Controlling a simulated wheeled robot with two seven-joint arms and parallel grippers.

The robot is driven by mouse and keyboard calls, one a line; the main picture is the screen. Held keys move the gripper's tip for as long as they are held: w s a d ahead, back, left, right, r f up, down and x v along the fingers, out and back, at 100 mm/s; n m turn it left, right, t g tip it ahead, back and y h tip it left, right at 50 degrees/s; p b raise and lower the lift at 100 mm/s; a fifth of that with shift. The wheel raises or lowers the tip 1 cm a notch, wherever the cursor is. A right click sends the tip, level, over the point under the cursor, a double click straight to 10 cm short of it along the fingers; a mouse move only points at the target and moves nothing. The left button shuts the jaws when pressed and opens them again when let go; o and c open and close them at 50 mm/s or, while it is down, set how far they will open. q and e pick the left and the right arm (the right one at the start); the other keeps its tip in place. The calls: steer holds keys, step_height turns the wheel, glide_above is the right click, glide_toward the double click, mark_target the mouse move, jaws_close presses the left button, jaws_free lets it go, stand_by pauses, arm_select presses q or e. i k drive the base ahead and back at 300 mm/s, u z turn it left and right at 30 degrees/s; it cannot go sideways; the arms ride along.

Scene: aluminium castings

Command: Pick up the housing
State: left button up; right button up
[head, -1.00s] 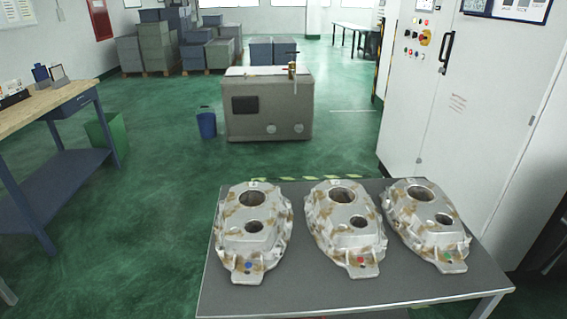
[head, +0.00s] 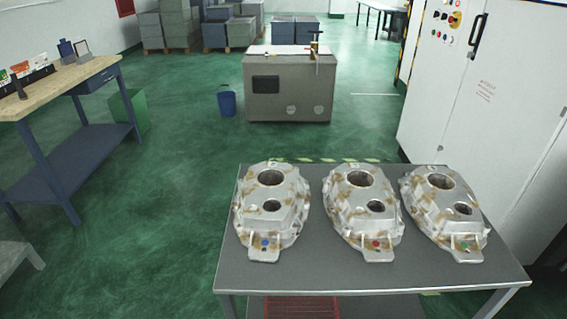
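Three silver-grey cast housings with brown stains lie in a row on a grey table (head: 330,278) in the head view. The left housing (head: 269,222) has a blue dot on its front tab. The middle housing (head: 353,222) has a red dot. The right housing (head: 440,212) has a green dot. Each has a large round hole at the back and a smaller one nearer the front. The housings stand apart or nearly touching. Neither of my grippers is in view.
A red wire rack (head: 300,307) shows under the table's front edge. A white cabinet (head: 480,90) stands at the right. A grey machine box (head: 290,92), a blue bin (head: 227,102) and a workbench (head: 70,95) stand beyond.

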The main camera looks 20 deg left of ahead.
mark_target(271, 204)
steer(key=k, duration=1.25)
steer(key=z, duration=0.7)
steer(key=i, duration=0.45)
steer(key=z, duration=0.55)
steer(key=i, duration=0.85)
steer(key=u, duration=0.85)
steer(key=i, duration=0.35)
steer(key=u, duration=1)
